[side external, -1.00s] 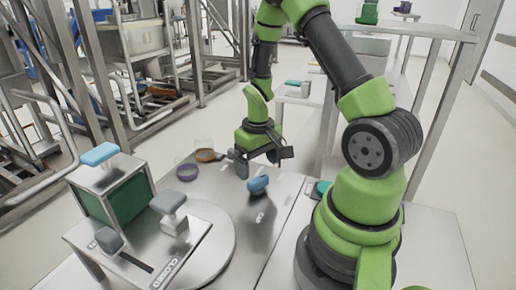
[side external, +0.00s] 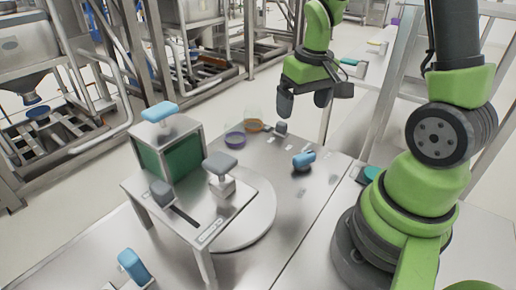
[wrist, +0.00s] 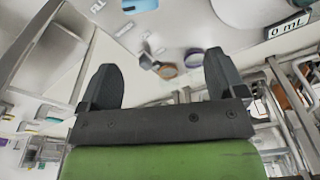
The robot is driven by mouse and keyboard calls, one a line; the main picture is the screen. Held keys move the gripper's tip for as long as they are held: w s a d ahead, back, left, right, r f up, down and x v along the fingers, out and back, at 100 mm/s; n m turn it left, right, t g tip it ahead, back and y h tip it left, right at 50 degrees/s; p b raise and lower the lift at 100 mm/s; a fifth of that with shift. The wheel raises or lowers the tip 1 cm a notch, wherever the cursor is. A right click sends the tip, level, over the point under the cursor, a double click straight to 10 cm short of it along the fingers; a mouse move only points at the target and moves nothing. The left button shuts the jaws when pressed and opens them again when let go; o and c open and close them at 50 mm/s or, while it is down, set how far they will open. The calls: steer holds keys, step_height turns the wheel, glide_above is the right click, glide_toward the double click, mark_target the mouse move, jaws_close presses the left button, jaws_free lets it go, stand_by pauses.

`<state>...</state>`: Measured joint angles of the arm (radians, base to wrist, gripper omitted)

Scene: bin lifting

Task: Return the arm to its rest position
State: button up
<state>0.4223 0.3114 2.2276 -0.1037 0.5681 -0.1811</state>
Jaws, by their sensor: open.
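My gripper (side external: 304,100) is open and empty, raised above the back part of the steel table (side external: 285,221). The blue-handled piece (side external: 303,160) stands on the table below and apart from it. In the wrist view my gripper's two dark fingers (wrist: 163,82) are spread wide with nothing between them. The rest position itself is not marked in any view.
A steel shelf stands behind my arm.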

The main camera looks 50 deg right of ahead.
steer(key=s+a+r+t+y, duration=0.2)
steer(key=s+a+r+t, duration=0.3)
steer(key=s+a+r, duration=0.4)
steer(key=a+r, duration=0.4)
steer(key=r, duration=0.1)
steer(key=shift+n+t, duration=0.4)
